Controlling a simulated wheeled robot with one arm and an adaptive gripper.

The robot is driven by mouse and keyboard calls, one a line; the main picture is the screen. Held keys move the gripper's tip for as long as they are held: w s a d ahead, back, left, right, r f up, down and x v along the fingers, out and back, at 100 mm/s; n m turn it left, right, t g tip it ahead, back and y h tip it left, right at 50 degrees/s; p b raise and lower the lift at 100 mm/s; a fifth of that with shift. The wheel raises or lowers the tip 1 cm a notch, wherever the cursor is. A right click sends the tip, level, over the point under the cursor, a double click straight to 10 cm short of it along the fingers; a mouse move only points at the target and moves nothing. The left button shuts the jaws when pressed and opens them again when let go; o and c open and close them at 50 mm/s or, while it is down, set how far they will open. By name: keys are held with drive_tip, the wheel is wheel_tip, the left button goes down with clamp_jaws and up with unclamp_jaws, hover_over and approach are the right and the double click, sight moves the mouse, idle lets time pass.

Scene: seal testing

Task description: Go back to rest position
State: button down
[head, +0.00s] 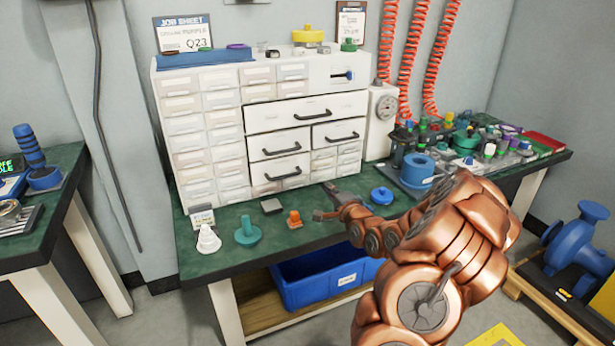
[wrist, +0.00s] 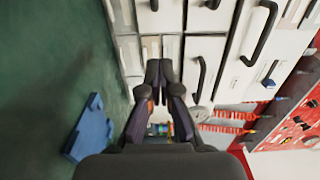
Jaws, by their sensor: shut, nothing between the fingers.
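My copper-coloured arm reaches in from the lower right in the head view, and my gripper (head: 328,203) hangs over the green bench (head: 330,225) in front of the white drawer cabinet (head: 215,135). In the wrist view my gripper (wrist: 158,72) has its fingertips together with nothing visible between them, pointing along the drawer fronts. Part of the bench behind my arm is hidden.
A white cone (head: 208,239), a teal part (head: 247,232), an orange part (head: 294,219) and a blue disc (head: 382,196) stand on the bench near my gripper. Several small parts crowd the bench's right end. A blue bin (head: 320,280) sits below.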

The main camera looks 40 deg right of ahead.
drive_tip(key=a+r+n+g+y+p, duration=0.2)
drive_tip(key=a+r+n+g+p, duration=0.25)
drive_tip(key=a, duration=0.45)
drive_tip(key=a+r+n+g+y+p, duration=0.1)
drive_tip(key=a+r+n+g+p, duration=0.3)
drive_tip(key=a, duration=0.4)
drive_tip(key=s+a+r+n+g+p, duration=0.3)
drive_tip(key=s+a+r, duration=0.4)
drive_tip(key=s, duration=0.6)
drive_tip(key=s+a+r+n+g+p, duration=0.4)
drive_tip(key=s+a+r+n+p, duration=0.1)
drive_tip(key=s, duration=0.8)
drive_tip(key=s+a+r+n+g+y+p, duration=0.1)
drive_tip(key=s+a+r+n+g+p, duration=0.3)
drive_tip(key=s+a+r+p, duration=0.4)
drive_tip(key=s+a+p, duration=0.1)
drive_tip(key=s, duration=0.4)
drive_tip(key=shift+a+r, duration=0.2)
drive_tip(key=shift+r, duration=0.1)
